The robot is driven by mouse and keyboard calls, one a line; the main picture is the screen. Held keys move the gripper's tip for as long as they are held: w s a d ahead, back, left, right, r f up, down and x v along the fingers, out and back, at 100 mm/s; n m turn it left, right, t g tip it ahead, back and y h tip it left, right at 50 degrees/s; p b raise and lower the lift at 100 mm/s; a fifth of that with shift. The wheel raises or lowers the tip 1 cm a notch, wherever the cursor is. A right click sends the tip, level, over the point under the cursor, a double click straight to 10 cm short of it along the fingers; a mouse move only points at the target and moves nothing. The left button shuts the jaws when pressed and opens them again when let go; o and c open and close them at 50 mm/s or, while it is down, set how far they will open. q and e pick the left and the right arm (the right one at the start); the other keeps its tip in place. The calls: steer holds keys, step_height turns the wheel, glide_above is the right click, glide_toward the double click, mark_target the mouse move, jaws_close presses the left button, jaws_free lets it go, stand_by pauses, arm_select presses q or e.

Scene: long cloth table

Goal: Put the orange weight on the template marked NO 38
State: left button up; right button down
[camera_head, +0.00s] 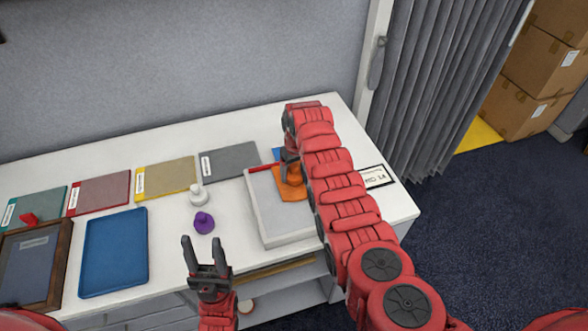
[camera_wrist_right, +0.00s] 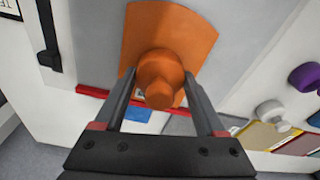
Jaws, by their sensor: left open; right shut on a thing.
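My right gripper (camera_wrist_right: 160,98) is shut on the orange weight (camera_wrist_right: 161,75), a knobbed piece between its fingers. The weight also shows in the head view (camera_head: 295,174), partly covered by the gripper. Below it lies a flat orange sheet (camera_wrist_right: 195,30), also in the head view (camera_head: 291,194), on a pale grey raised slab (camera_head: 265,222). I cannot tell whether the weight touches the sheet. A white card (camera_head: 375,176) with black print lies right of the slab; its number is not readable. My left gripper (camera_head: 205,252) is open and empty near the table's front edge.
A white weight (camera_head: 199,196) and a purple weight (camera_head: 203,223) stand left of the slab. Labelled green, red, yellow (camera_head: 165,177) and grey (camera_head: 229,161) sheets line the back. A blue tray (camera_head: 113,252) and a wooden frame (camera_head: 61,291) lie at left.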

steer(key=shift+w, duration=0.1)
steer(key=shift+c, duration=2.1)
jaws_free()
steer(key=shift+f, duration=0.1)
steer(key=o, duration=0.4)
steer(key=shift+r, duration=0.2)
